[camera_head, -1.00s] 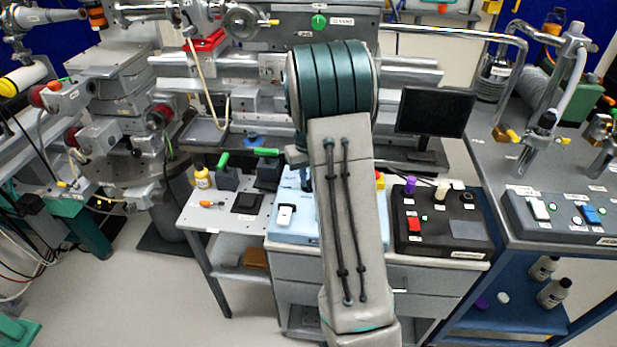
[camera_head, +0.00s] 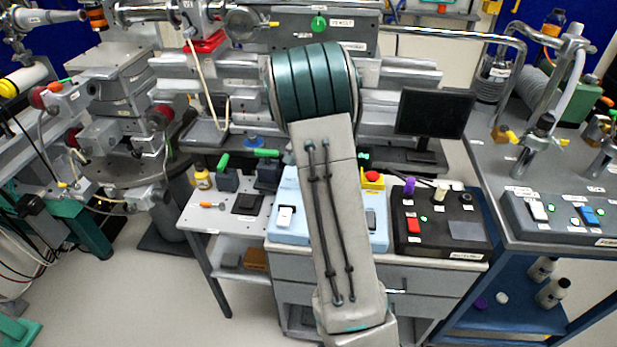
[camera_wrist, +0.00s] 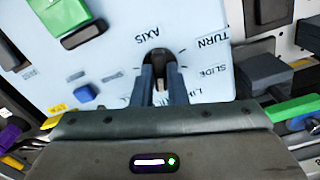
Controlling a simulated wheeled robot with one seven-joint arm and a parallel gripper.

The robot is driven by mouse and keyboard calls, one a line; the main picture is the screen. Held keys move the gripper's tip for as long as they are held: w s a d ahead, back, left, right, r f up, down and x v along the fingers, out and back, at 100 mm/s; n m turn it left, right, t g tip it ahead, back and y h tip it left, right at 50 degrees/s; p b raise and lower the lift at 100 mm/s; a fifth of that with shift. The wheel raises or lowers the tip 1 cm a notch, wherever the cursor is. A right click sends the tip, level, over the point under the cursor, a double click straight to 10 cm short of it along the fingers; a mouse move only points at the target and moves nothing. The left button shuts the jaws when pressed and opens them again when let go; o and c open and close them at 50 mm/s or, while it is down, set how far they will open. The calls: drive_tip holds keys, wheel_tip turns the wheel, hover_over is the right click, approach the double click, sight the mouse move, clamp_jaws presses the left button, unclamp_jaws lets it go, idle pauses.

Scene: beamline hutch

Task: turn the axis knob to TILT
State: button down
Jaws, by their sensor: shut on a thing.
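The axis knob (camera_wrist: 158,57) is a dark knob on a light blue control panel (camera_wrist: 110,55), beside the printed word AXIS. TURN, SLIDE and a partly covered word starting with LI are printed around it, upside down in the wrist view. My gripper (camera_wrist: 159,80) is shut on the knob, one grey finger on each side. I cannot tell which word the knob points at, and I cannot read TILT. In the head view the panel (camera_head: 282,238) is on the bench, and my arm hides the knob and the gripper.
The panel also bears a red button on a yellow base (camera_head: 372,177), a white switch (camera_head: 286,217) and a blue button (camera_wrist: 86,93). A black control box (camera_head: 430,242) stands to its right. Green-handled blocks (camera_head: 228,178) stand to its left, and a dark monitor (camera_head: 434,113) behind.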

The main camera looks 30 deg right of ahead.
drive_tip(key=shift+m, duration=0.3)
drive_tip(key=c, duration=1.4)
unclamp_jaws()
drive_tip(key=shift+c, duration=0.2)
wheel_tip(320, 180, up, 14)
drive_tip(key=shift+f, duration=0.1)
drive_tip(key=s+a+n+t, duration=0.1)
drive_tip(key=s+a+n, duration=0.4)
drive_tip(key=s+a, duration=0.3)
drive_tip(key=s+a+n+t, duration=0.1)
drive_tip(key=s+a+n, duration=0.4)
drive_tip(key=s, duration=1.2)
drive_tip(key=a+r, duration=0.1)
drive_tip(key=a, duration=0.2)
drive_tip(key=shift+n+t+p, duration=0.3)
drive_tip(key=shift+t+p, duration=0.05)
drive_tip(key=shift+t, duration=0.05)
